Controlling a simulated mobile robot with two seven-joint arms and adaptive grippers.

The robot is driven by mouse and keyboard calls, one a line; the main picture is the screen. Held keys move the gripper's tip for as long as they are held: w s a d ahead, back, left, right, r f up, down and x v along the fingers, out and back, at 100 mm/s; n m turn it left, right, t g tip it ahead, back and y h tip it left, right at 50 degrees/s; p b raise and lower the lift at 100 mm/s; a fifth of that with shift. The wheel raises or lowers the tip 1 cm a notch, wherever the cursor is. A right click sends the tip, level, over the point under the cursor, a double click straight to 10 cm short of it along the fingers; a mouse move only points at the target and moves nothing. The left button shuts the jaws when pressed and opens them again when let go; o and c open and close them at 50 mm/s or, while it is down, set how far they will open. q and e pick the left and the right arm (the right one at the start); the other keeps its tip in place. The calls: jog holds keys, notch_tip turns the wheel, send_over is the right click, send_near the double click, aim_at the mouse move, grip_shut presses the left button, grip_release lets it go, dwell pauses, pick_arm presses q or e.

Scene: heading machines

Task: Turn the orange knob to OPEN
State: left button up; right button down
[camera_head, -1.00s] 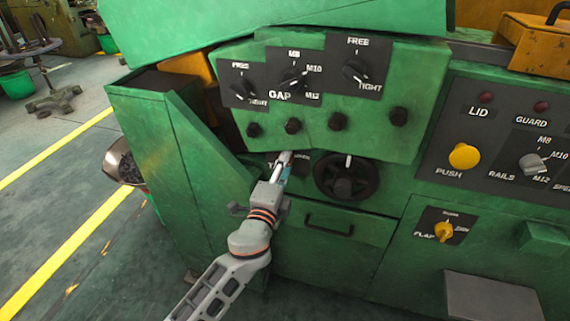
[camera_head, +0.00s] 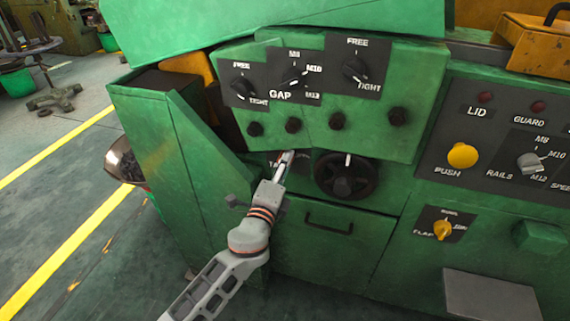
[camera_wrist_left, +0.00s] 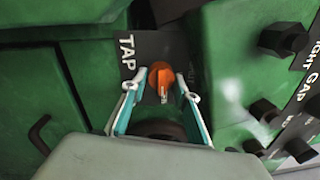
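The orange knob (camera_wrist_left: 160,77) sits on a dark plate marked TAP (camera_wrist_left: 127,52) in the left wrist view. Its white mark points down in that picture. My left gripper (camera_wrist_left: 159,80) is open, with one finger on each side of the knob. I cannot tell whether the fingers touch it. In the head view my left gripper (camera_head: 286,157) reaches up to the TAP plate below the GAP panel and hides most of the plate. The word OPEN is not readable. My right gripper is not in view.
A black handwheel (camera_head: 346,178) stands close to the right of the gripper. The GAP panel (camera_head: 300,80), with several dark knobs, overhangs just above. A drawer handle (camera_head: 329,224) lies below. A sloping green housing (camera_head: 180,160) is at the left.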

pick_arm(q)
jog(key=shift+o, duration=0.8)
jog(key=shift+s, duration=0.1)
jog(key=v, duration=1.1)
jog(key=shift+s, duration=0.4)
jog(key=shift+a+f, duration=0.1)
jog(key=shift+a, duration=0.05)
